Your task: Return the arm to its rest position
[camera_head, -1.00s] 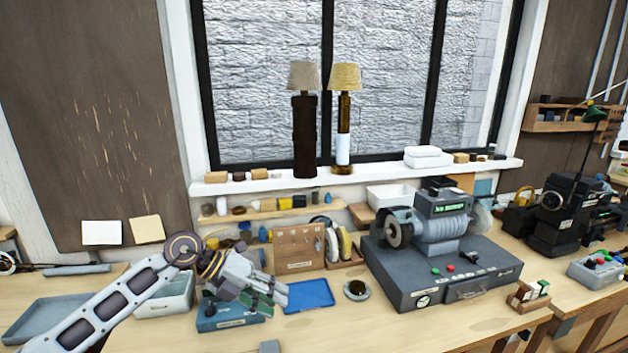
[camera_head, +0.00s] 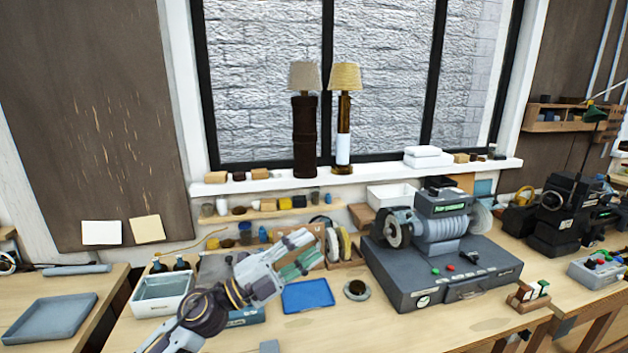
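My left gripper (camera_head: 302,254) shows at the lower left of the head view, its arm coming in from the bottom left. Its pale and green-sided fingers point up and right, raised above the workbench in front of the pegboard block. The fingers appear apart, with a gap between them and nothing seen in it. My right gripper is not in view.
A blue tray (camera_head: 308,296) lies just below the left fingers. A white bin (camera_head: 163,295) stands left of the wrist. A large grey machine (camera_head: 440,270) fills the bench to the right. Two lamps (camera_head: 304,125) stand on the windowsill. The front bench strip is fairly clear.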

